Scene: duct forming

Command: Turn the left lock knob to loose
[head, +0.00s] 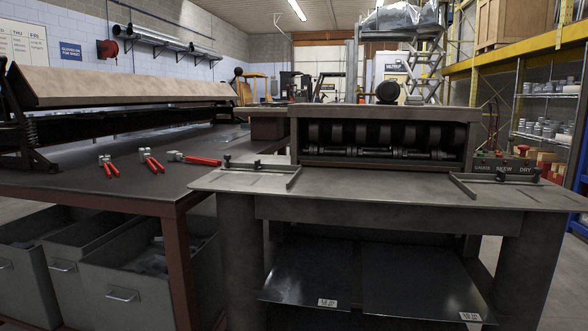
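A roll-forming machine (390,137) stands ahead with a grey metal table (340,195) in front of it. On the table's left side is a guide bar (293,176) with a flat slotted strip. Two small black knobs stand on that strip, one at its left end (227,161) and one farther right (257,165). They are too small to tell whether they are tight or loose. A matching guide (465,184) on the right side carries similar black knobs (537,173). My gripper is not in view.
A dark workbench (120,195) on the left holds three red-handled tools (195,159). Grey bins (125,280) stand beneath it. A control panel with a red button (522,150) is at the machine's right. Sheets (310,270) lie on the shelf below. The tabletop's middle is clear.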

